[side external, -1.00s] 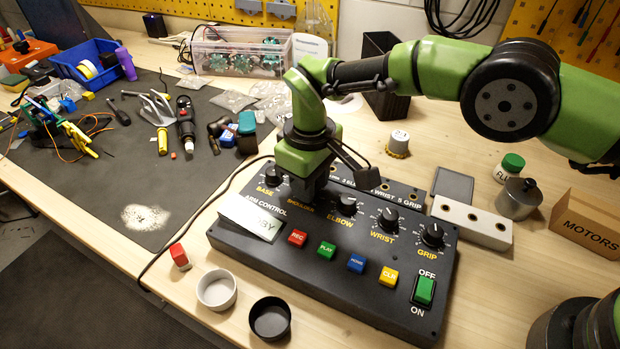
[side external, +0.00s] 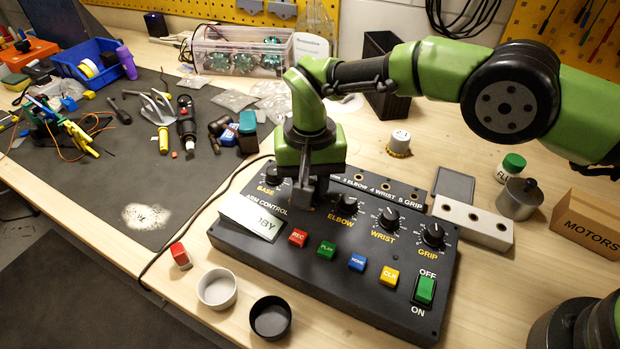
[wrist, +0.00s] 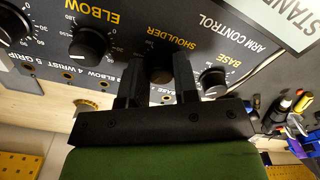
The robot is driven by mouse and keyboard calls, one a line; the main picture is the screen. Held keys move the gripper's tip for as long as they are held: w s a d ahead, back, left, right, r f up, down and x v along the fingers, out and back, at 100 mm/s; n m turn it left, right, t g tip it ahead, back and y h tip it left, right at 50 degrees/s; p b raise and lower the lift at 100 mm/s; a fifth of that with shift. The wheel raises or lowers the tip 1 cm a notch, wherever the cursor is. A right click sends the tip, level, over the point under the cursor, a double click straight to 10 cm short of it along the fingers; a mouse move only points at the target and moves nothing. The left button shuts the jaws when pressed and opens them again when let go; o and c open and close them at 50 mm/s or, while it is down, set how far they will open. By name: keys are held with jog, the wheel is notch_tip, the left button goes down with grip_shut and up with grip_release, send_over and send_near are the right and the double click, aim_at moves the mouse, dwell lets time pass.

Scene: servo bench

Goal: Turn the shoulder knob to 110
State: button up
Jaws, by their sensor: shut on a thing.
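The shoulder knob (wrist: 161,75) shows in the wrist view as a dark knob between the two fingers, beside the SHOULDER label. My gripper (wrist: 160,80) is shut on it, one finger on each side. In the side external view my gripper (side external: 304,200) points straight down at the panel between the base and elbow knobs and hides the shoulder knob. The knob's pointer and most of its scale are hidden, so I cannot read its setting. The black control box (side external: 345,285) lies flat on the bench.
The base knob (side external: 274,174) and elbow knob (side external: 348,192) stand close on either side. A display (side external: 253,217), colored buttons and a green switch (side external: 425,290) are on the panel. Two small cups (side external: 217,288) stand in front. A grey block (side external: 470,222) is to the right.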

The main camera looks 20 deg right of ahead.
jog(key=shift+m, duration=0.6)
jog(key=o, duration=0.9)
jog(key=shift+o, duration=0.2)
notch_tip(320, 180, up, 10)
